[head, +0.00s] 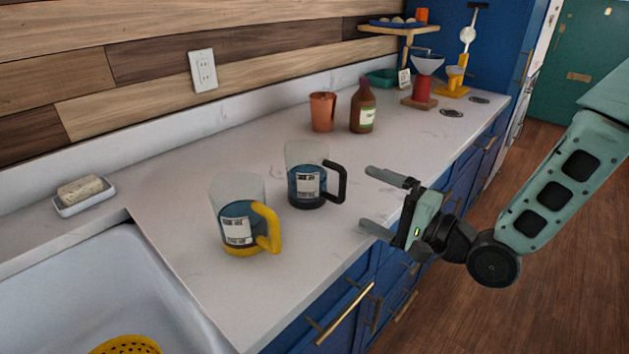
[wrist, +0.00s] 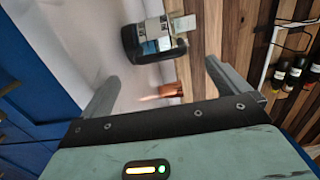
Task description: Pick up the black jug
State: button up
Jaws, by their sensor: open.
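The black jug (head: 307,184) has a clear top, a white label and a black handle on its right side. It stands upright on the white counter (head: 270,300), and it also shows in the wrist view (wrist: 153,42), ahead of the fingers. A similar jug with a yellow handle and base (head: 238,225) stands in front and to its left. My gripper (head: 367,199) is open and empty, just right of the black jug's handle in the head view, with a gap between them. In the wrist view the open fingers (wrist: 160,85) frame clear space short of the jug.
A white sink (head: 90,290) with a yellow strainer (head: 126,345) lies at the left, beside a soap dish (head: 84,200). A copper cup (head: 322,112) and brown bottle (head: 363,108) stand behind the black jug. Coffee gear (head: 424,85) is farther back.

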aim_at(340, 199)
jog(key=p+x, duration=0.1)
jog(key=x, duration=0.7)
jog(key=c, duration=1.2)
jog(key=shift+c, duration=0.7)
jog(key=shift+r, duration=0.15)
